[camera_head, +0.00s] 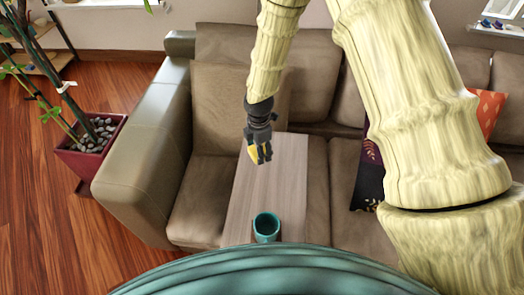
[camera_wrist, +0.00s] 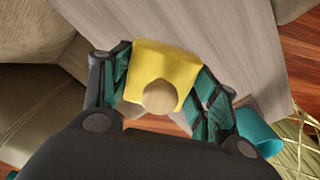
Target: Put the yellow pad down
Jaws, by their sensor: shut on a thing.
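The yellow pad (camera_wrist: 165,64) is between the two fingers of my gripper (camera_wrist: 160,88) in the wrist view. A round tan knob-like part (camera_wrist: 160,97) shows on its near side. In the head view a bit of the yellow pad (camera_head: 254,154) shows at the fingertips of my gripper (camera_head: 260,157), over the left part of the wooden tabletop (camera_head: 270,190). My gripper is shut on the pad. The tabletop lies beyond the pad in the wrist view; I cannot tell whether the pad touches it.
A teal cup (camera_head: 266,226) stands at the tabletop's near end and shows in the wrist view (camera_wrist: 258,132). A brown sofa (camera_head: 205,205) surrounds the table, with a patterned cushion (camera_head: 369,180) on the right. A potted plant (camera_head: 90,155) stands left. The tabletop's middle is clear.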

